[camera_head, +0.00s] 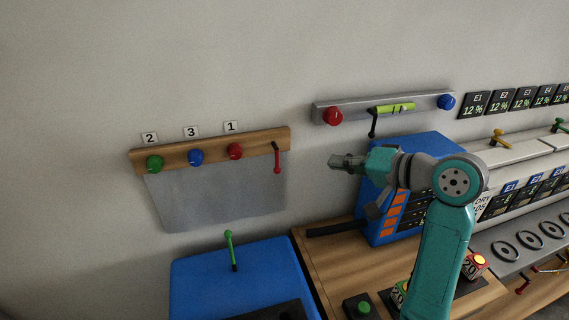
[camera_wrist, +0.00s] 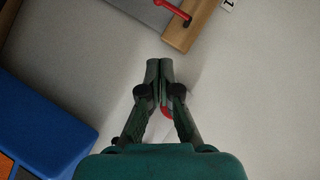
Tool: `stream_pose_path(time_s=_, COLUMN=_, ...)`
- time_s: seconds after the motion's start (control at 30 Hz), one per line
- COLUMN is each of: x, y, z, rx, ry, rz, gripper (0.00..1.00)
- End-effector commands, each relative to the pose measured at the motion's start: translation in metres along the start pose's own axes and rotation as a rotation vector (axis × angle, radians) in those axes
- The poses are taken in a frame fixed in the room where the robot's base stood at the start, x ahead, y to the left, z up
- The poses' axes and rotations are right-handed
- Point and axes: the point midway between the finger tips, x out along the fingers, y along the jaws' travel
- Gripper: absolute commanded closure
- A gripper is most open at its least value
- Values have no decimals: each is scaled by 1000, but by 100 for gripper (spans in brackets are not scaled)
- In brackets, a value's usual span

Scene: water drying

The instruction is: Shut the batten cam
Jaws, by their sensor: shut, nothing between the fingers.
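A wooden batten (camera_head: 215,150) is on the wall, with green, blue and red knobs along it and a grey sheet (camera_head: 215,195) hanging below. At its right end a lever with a red grip (camera_head: 277,162), which looks like the batten cam, hangs down nearly vertical. My gripper (camera_head: 334,160) is to the right of this lever, apart from it, shut and empty. In the wrist view the shut fingertips (camera_wrist: 160,63) point toward the batten's end (camera_wrist: 190,25). The red lever (camera_wrist: 172,9) shows only partly at the top edge there.
A grey rail (camera_head: 355,106) with red and blue knobs and a black lever (camera_head: 372,125) is above my gripper. A blue unit (camera_head: 385,225) stands below my arm. A blue box (camera_head: 235,280) with a green lever (camera_head: 230,248) is at lower left. Bare wall lies between gripper and batten.

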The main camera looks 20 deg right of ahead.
Motion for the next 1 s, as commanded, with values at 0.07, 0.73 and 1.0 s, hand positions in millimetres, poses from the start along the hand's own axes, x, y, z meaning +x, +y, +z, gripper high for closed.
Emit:
stream_pose_path(time_s=0.07, x=0, y=0, z=0, rx=0, ry=0, rz=0, gripper=100)
stream_pose_path(time_s=0.73, x=80, y=0, z=1, rx=1, ry=-3, rz=-1, gripper=100)
stream_pose_path(time_s=1.0, x=116, y=0, z=16, rx=-1, ry=-2, rz=0, gripper=100)
